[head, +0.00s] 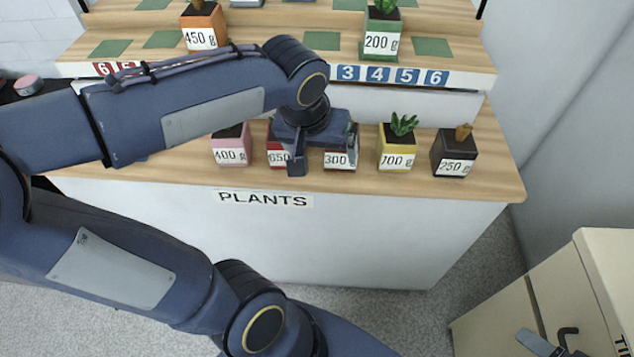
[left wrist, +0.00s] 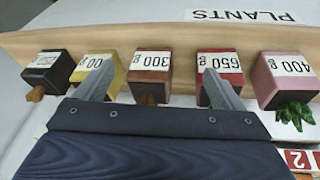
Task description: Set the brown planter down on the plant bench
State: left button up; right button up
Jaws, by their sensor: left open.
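The brown planter (head: 342,162), labelled 300 g, stands upright on the lower wooden tier of the plant bench (head: 390,188), between the red and yellow planters. It also shows in the left wrist view (left wrist: 150,72). My left gripper (head: 325,158) is open, with one finger on each side of the brown planter as the left wrist view (left wrist: 156,90) shows it. I cannot tell whether the fingers touch it. The gripper partly hides the brown and red planters in the head view. A grey and dark part at the lower right edge looks like my right gripper (head: 552,346); its jaws are unclear.
The red 650 g planter (left wrist: 220,68) and yellow planter (left wrist: 98,68) stand close beside the brown one. A pink planter (head: 231,146) and dark planter (head: 454,152) stand farther out. Upper tiers hold green squares, orange (head: 203,28) and green (head: 382,32) planters. A cream cabinet (head: 560,290) stands lower right.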

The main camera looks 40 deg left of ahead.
pick_arm(q)
jog(key=s+d+f+m+t+h, duration=0.1)
jog(key=s+d+f+h, duration=0.1)
jog(key=s, duration=0.3)
jog(key=s+d+f+m+h, duration=0.1)
jog(key=s+d+f+h, duration=0.1)
jog(key=s, duration=0.3)
jog(key=shift+s+d+m+t, duration=0.15)
jog(key=shift+d+m+t, duration=0.25)
